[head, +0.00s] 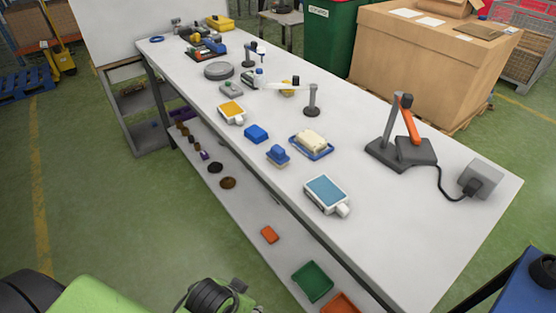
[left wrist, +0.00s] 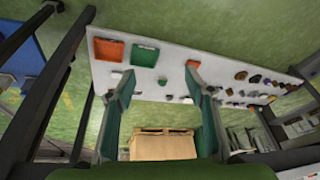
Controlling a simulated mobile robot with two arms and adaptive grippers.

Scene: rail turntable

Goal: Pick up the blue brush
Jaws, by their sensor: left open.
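A small blue object with a raised, handle-like top (head: 277,154) stands on the white workbench (head: 380,250), near its front edge; it looks like the blue brush. A plain blue block (head: 256,133) lies just behind it to the left. In the left wrist view my left gripper (left wrist: 158,74) is open, with its two green fingers apart and nothing between them. That view shows shelf items beyond the fingers; I cannot make out the brush there. In the head view the left gripper's fingers do not show. My right gripper is not in view.
A blue tray with a pale sponge-like block (head: 311,142) and a blue-screened device (head: 326,194) stand near the brush. An orange-armed lamp (head: 405,140) stands farther right. The lower shelf holds a green tray (head: 313,281). A cardboard box (head: 430,65) stands behind the bench.

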